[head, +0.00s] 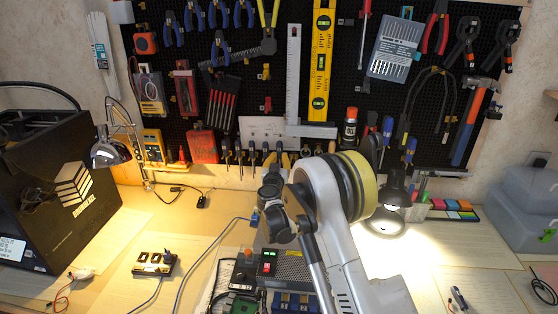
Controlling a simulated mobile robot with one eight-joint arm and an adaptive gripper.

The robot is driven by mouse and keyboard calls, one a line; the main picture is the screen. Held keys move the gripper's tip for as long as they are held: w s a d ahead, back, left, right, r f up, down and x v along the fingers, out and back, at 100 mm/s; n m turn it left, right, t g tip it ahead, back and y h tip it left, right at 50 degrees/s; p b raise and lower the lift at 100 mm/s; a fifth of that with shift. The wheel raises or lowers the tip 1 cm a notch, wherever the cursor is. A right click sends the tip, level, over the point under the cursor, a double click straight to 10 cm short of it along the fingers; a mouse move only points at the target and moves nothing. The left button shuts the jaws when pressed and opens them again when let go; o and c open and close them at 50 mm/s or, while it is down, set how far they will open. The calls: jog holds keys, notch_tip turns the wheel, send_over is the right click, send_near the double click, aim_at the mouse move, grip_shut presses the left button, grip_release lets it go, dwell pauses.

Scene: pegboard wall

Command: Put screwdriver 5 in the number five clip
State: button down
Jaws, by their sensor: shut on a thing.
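My gripper (273,172) is in front of the lower middle of the pegboard, at the end of my arm, and faces the wall. Its dark body and my arm cover much of the fingers. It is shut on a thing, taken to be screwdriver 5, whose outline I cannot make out. A row of clips with several dark-handled tools (240,153) runs along the board's lower edge, left of and behind my gripper. The clip numbers are too small to read, so I cannot tell which is number five.
The pegboard (275,95) is crowded with tools, including a yellow level (319,65) and a steel square (293,75). A lamp (110,153) stands left, another (392,190) right of my arm. A black box (60,190) and a power supply (285,265) occupy the bench.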

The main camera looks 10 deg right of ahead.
jog(key=shift+f, duration=0.1)
dwell(0.3)
jog(key=c, duration=1.8)
grip_release()
jog(key=shift+c, duration=0.2)
jog(key=o, duration=0.4)
jog(key=shift+w+f, duration=0.15)
